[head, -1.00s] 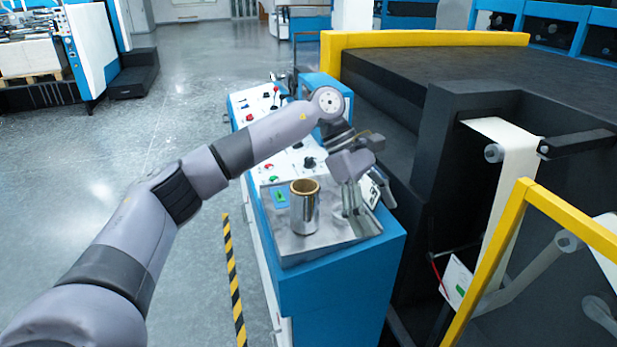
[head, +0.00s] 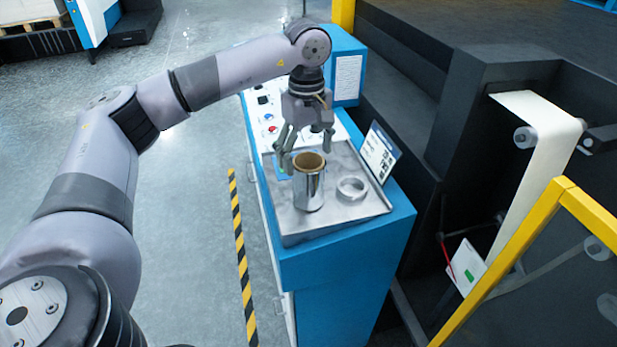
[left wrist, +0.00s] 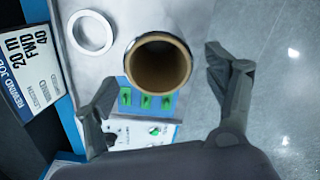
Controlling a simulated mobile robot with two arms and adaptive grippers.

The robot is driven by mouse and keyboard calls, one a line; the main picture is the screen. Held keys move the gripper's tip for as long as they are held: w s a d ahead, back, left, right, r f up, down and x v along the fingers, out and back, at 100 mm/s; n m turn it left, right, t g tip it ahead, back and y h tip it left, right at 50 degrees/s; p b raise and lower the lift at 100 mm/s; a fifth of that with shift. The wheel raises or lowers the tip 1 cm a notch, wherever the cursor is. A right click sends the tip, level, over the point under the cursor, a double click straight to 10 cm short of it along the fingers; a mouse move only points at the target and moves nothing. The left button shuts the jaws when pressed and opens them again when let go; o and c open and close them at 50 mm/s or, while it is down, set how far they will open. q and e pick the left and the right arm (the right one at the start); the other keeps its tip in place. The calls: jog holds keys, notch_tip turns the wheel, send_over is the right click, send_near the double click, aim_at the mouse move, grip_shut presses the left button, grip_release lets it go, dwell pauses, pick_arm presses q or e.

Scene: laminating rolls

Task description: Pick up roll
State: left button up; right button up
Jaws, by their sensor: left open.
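The roll (head: 309,188) is a shiny silver cylinder with a brown cardboard core, standing upright on the metal tray (head: 300,225) atop the blue console. In the left wrist view the roll (left wrist: 158,64) shows its round open end, ahead of the fingers. My left gripper (head: 305,155) is open and empty, pointing down just behind the roll's top. In the left wrist view its two fingers (left wrist: 165,100) are spread wide, to the left and right of the roll's near edge, with no contact visible. My right gripper is not in view.
A flat silver ring (head: 352,188) lies on the tray right of the roll. A label card (head: 379,152) stands at the tray's right edge. Control buttons lie behind. A yellow rail (head: 545,215) and dark machine are on the right; open floor is left.

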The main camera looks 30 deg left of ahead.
aim_at(307, 177)
pick_arm(q)
jog(key=shift+d+f, duration=0.1)
jog(key=shift+f, duration=0.6)
notch_tip(307, 177, down, 4)
jog(key=shift+f+p, duration=0.1)
jog(key=shift+p, duration=1.1)
jog(key=shift+f, duration=0.55)
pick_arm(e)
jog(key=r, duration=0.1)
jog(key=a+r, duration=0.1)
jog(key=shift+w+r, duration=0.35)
pick_arm(q)
jog(key=shift+c, duration=0.5)
jog(key=c, duration=1.2)
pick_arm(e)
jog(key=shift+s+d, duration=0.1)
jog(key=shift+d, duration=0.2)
